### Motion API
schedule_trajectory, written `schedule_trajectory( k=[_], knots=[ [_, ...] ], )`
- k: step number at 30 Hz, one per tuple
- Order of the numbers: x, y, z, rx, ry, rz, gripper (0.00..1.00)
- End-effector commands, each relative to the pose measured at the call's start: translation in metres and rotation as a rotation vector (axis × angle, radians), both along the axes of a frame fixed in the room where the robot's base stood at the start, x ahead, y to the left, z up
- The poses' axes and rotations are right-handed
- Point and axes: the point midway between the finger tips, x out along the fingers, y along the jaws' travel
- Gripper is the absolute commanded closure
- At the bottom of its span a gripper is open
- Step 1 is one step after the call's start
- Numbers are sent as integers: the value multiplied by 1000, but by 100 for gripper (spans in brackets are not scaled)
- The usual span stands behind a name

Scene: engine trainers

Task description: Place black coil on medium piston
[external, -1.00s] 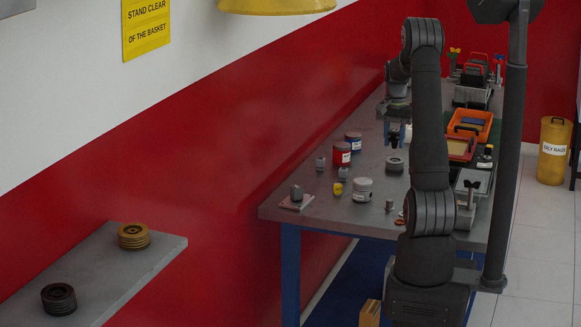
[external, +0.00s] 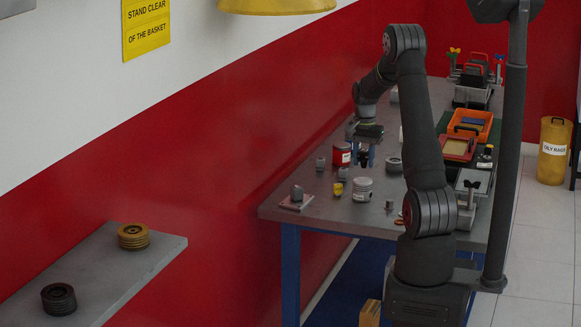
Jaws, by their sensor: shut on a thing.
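My gripper (external: 363,153) points down over the far half of the workbench, just right of the red can. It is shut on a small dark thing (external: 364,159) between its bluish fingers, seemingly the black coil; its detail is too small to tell. A pale silver piston-like cylinder (external: 362,189) stands upright nearer the front. Smaller grey pieces (external: 320,163) and (external: 343,173) stand to its left and behind it. I cannot tell which of these is the medium piston. The held thing appears apart from all of them.
The red can (external: 341,155) is close to my gripper on its left. A dark grey ring-shaped part (external: 394,165) lies to its right. A yellow piece (external: 338,189) and a grey part on a plate (external: 296,198) are nearer the front. An orange tray (external: 470,125) is at the right.

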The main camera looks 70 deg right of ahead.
Motion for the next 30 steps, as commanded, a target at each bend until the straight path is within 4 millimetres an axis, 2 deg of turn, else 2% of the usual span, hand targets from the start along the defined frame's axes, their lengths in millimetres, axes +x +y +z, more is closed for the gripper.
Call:
schedule_trajectory(
  k=[8, 19, 20, 23, 30],
  knots=[
    [0, 0, -36, 1, 1, 0, 94],
    [0, 0, -41, 0, 0, 0, 94],
    [0, 0, -41, 1, 0, 0, 66],
    [0, 0, -41, 1, 0, 0, 46],
    [0, 0, -40, 0, 0, 0, 46]
  ],
)
